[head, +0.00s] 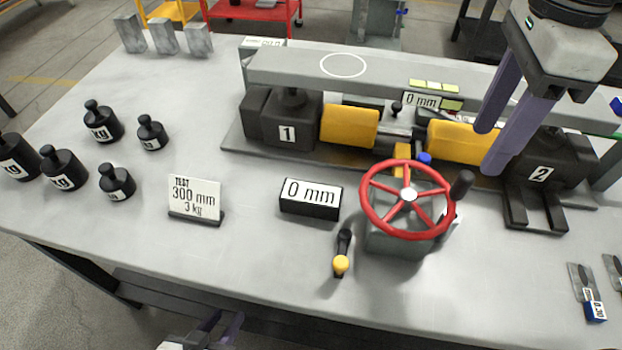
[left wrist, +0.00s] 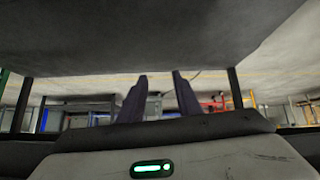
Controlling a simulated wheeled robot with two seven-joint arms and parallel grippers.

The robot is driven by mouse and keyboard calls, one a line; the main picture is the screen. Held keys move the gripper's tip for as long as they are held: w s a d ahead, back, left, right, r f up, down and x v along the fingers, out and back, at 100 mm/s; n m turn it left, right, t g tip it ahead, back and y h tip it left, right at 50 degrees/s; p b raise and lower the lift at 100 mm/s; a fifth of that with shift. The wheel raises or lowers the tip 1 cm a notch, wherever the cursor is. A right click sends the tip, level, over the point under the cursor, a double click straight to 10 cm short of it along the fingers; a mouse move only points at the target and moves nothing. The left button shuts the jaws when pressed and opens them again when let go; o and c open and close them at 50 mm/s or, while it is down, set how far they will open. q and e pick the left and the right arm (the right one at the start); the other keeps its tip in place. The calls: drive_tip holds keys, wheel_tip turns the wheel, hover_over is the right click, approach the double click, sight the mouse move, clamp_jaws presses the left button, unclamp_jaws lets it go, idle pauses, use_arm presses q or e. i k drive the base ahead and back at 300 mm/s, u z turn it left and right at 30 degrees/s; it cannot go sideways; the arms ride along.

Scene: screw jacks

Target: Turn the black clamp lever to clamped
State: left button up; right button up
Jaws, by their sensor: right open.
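A short black lever (head: 344,243) with a yellow ball at its lower end is near the table's front edge, left of the red handwheel (head: 407,198); I take it as the clamp lever, but no clamp marking is readable. My right gripper (head: 488,150) is open and empty, its purple fingers apart above the right yellow cover and block 2, up and right of the handwheel. My left gripper (head: 221,324) is low at the front edge, partly cut off. In the left wrist view its fingers (left wrist: 160,76) are apart with nothing between them.
The screw jack rig carries block 1 (head: 290,122), yellow covers (head: 349,126) and a grey beam (head: 390,75). A "0 mm" block (head: 310,197) and a test sign (head: 195,200) stand left of the lever. Several black weights (head: 103,122) are at left. Table surface around the lever is mostly free.

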sight(340, 263)
drive_tip(key=k, duration=1)
